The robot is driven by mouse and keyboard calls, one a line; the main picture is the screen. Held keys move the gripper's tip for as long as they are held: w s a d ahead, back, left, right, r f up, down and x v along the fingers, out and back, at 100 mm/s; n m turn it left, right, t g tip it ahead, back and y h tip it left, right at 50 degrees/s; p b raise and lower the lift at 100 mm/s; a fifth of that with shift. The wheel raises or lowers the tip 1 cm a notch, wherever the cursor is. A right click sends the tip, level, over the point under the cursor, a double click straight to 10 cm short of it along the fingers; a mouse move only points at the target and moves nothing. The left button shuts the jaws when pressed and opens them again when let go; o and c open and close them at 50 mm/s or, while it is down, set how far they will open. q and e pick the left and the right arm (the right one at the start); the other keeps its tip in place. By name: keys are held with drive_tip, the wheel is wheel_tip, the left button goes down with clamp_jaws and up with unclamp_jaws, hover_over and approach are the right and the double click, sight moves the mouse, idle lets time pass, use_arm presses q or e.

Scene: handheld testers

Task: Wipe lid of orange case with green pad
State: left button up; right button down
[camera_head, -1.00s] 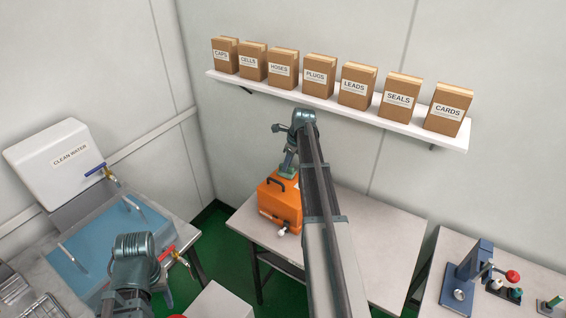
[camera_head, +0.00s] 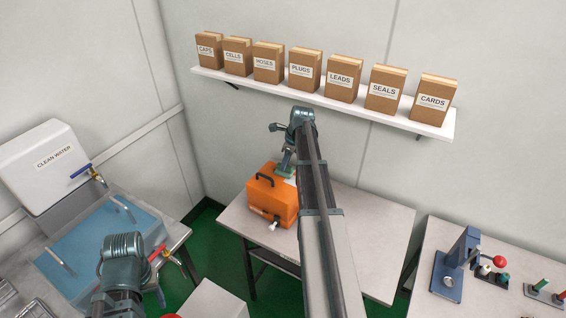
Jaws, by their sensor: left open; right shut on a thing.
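The orange case (camera_head: 272,202) stands on the grey table, with a dark handle on its lid and a pale knob low on its front. My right arm reaches over the table, and my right gripper (camera_head: 288,168) points down at the lid's far right edge. It is shut on the green pad (camera_head: 286,173), which is small and partly hidden by the arm. I cannot tell if the pad touches the lid. My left gripper (camera_head: 160,296) is low at the left, near the sink bench; it is open, with its fingers mostly hidden.
A shelf (camera_head: 330,104) with several labelled cartons hangs above the table. A clean water tank (camera_head: 45,165) and a blue basin (camera_head: 85,252) are at the left. A blue press (camera_head: 455,262) stands on the right table. The grey table (camera_head: 375,225) is bare right of my arm.

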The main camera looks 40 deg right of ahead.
drive_tip(key=shift+w+a, duration=0.25)
drive_tip(key=shift+w, duration=0.5)
drive_tip(key=shift+w+a, duration=0.2)
drive_tip(key=shift+w, duration=0.25)
drive_tip(key=shift+w+a, duration=0.2)
drive_tip(key=shift+w, duration=0.25)
drive_tip(key=shift+w+a, duration=0.35)
drive_tip(key=shift+w, duration=0.5)
drive_tip(key=shift+w+a, duration=0.3)
drive_tip(key=shift+w, duration=0.55)
drive_tip(key=shift+r, duration=0.1)
drive_tip(key=p+v, duration=0.3)
drive_tip(key=p, duration=0.1)
drive_tip(key=w+p+v, duration=0.1)
drive_tip(key=v, duration=0.1)
drive_tip(key=shift+a+r+p, duration=0.25)
drive_tip(key=shift+r+p, duration=0.15)
drive_tip(key=shift+r, duration=0.05)
drive_tip(key=shift+r, duration=0.1)
